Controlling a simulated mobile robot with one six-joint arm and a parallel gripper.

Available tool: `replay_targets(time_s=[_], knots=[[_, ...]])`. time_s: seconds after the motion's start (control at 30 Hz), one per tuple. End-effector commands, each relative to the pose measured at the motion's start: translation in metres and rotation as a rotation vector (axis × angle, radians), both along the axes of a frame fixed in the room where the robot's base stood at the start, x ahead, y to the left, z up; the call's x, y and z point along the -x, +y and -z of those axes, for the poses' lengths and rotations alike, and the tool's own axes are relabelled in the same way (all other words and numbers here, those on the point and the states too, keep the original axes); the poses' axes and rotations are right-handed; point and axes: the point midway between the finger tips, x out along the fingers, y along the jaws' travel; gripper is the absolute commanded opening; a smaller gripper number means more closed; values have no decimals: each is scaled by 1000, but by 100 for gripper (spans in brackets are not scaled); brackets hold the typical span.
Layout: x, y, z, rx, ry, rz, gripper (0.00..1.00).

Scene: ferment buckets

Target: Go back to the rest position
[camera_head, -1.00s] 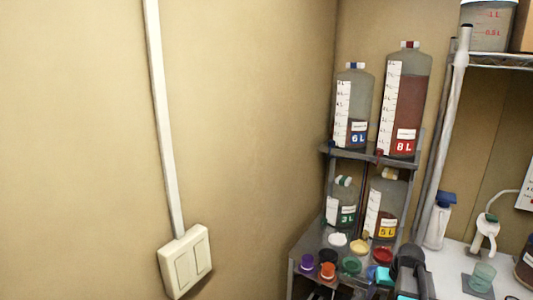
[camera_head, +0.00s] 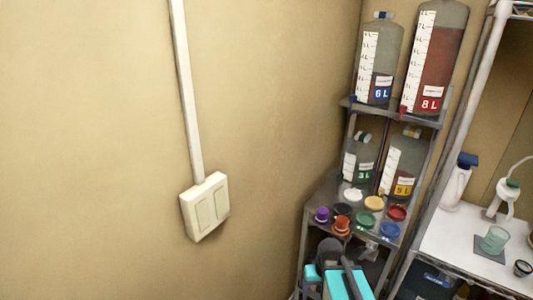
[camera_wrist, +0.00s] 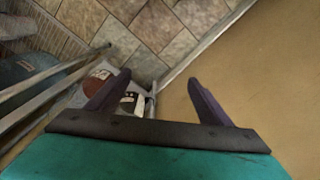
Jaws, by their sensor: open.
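My gripper (camera_wrist: 157,95) shows in the wrist view with its two dark fingers apart and nothing between them. It points down towards the tiled floor (camera_wrist: 170,38) beside the tan wall. In the head view my teal and grey arm shows at the bottom, in front of the lower part of the corner shelf; the fingertips cannot be made out there.
The corner shelf (camera_head: 392,116) holds the 6 L bottle (camera_head: 378,62) and 8 L bottle (camera_head: 436,58) above the 3 L (camera_head: 360,160) and 5 L (camera_head: 402,165) bottles. Several coloured caps stand in front. A white counter (camera_head: 455,238) is at right.

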Motion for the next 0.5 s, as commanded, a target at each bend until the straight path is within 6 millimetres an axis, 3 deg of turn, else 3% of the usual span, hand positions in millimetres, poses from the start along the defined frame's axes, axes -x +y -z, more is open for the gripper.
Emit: replay_targets(time_s=[0.13, 0.5], knots=[[13, 18, 9, 9, 16, -25, 73], [57, 16, 85, 8, 117, -23, 73]])
